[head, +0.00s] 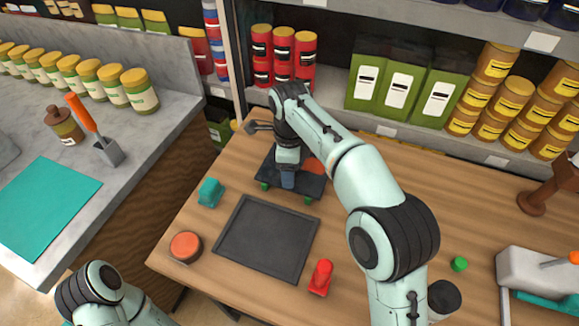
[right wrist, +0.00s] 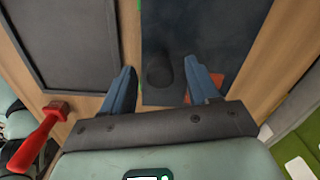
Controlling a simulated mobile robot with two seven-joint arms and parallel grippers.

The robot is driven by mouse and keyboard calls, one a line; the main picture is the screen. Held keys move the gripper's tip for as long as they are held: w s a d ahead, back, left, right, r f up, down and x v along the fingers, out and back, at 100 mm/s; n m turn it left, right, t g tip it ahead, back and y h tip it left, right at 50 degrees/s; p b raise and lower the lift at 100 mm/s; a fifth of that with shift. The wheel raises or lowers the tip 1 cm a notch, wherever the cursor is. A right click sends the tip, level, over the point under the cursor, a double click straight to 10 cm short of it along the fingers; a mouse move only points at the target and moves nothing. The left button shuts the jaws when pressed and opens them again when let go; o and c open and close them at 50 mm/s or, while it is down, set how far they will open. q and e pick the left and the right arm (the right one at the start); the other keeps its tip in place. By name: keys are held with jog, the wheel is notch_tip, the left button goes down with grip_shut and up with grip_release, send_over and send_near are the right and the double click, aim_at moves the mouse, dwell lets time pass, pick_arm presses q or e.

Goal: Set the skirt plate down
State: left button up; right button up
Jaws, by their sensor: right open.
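A dark square plate (head: 312,189) with green pieces at its lower corners is on the wooden table, partly hidden by my right arm; I take it to be the skirt plate. It also shows in the right wrist view (right wrist: 205,28), with a dark rounded shape in its surface and an orange-red piece near its edge. My right gripper (head: 288,182) is over this plate. Its blue fingers (right wrist: 160,88) are spread apart with nothing gripped between them; whether they touch the plate I cannot tell. My left arm shows at the lower left, its gripper out of view.
A flat dark tray (head: 266,240) lies in front of the plate. Around it are a teal block (head: 210,192), an orange-topped disc (head: 185,246) and a red-handled tool (head: 320,277). Shelves with red cans (head: 283,55) and green boxes (head: 400,88) stand behind.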

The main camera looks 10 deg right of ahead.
pick_arm(q)
jog(key=r+p, duration=0.1)
jog(key=w+r+p, duration=0.1)
jog(key=r+p, duration=0.1)
jog(key=w+r+p, duration=0.1)
jog(key=r, duration=0.1)
jog(key=shift+w+r, duration=0.1)
jog(key=shift+w, duration=0.15)
pick_arm(e)
notch_tip(320, 180, up, 14)
jog(key=shift+f, duration=0.25)
